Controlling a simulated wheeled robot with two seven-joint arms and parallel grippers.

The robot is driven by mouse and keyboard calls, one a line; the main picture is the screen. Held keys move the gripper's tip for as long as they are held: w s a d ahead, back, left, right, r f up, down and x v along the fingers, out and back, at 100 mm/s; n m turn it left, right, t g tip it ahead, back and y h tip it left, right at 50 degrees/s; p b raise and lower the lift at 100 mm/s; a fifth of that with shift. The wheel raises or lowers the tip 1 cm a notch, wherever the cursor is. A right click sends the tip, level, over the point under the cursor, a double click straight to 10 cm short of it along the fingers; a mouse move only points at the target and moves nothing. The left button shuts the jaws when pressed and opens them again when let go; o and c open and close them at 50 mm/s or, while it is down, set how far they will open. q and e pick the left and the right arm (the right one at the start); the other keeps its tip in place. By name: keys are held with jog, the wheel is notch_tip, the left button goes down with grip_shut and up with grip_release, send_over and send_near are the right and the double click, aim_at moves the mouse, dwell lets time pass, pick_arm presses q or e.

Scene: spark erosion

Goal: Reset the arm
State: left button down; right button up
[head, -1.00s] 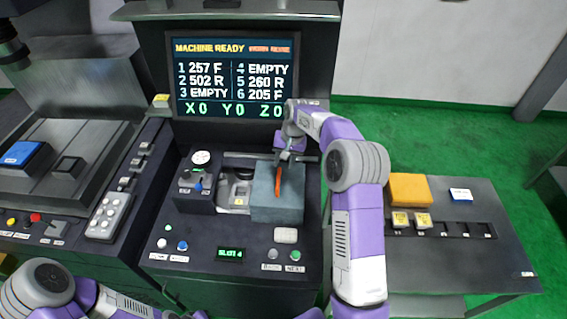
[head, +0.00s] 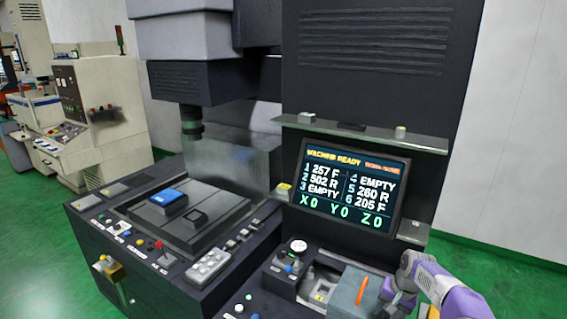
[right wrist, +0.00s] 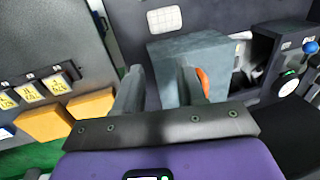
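My right gripper (head: 392,305) is beside the grey-blue block (head: 345,291) of the machine, at the lower right of the head view. In the right wrist view, its two fingers (right wrist: 160,85) stand apart with nothing held between them. An orange lever (head: 362,290) stands at the block; in the right wrist view the orange lever (right wrist: 203,83) shows just past the right-hand finger, partly hidden by it. I cannot tell whether they touch. My left gripper is not in view.
The machine screen (head: 350,187) reads MACHINE READY. Left of it are a dark worktable with a blue block (head: 168,197) and a control panel with buttons. The right wrist view shows orange-yellow blocks (right wrist: 45,122) at the side. Green floor lies around the machine.

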jog(key=s+a+f+n, duration=0.15)
jog(key=a+f, duration=0.35)
jog(key=f, duration=0.5)
jog(key=s+a+f+y, duration=0.2)
jog(key=s+a+f, duration=0.75)
jog(key=s, duration=0.25)
jog(key=s+a+f+n, duration=0.1)
jog(key=s+a+f, duration=0.15)
jog(key=s, duration=0.55)
jog(key=s+a+f+n, duration=0.1)
jog(key=s+a, duration=0.3)
jog(key=s, duration=0.5)
pick_arm(q)
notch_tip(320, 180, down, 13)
jog(key=b, duration=1.2)
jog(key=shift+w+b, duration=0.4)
pick_arm(e)
notch_tip(320, 180, down, 13)
jog(key=shift+w+d+g, duration=0.15)
jog(key=shift+w+g, duration=0.15)
jog(key=shift+w, duration=0.05)
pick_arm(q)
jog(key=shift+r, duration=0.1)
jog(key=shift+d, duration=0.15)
pick_arm(e)
jog(key=shift+d, duration=0.15)
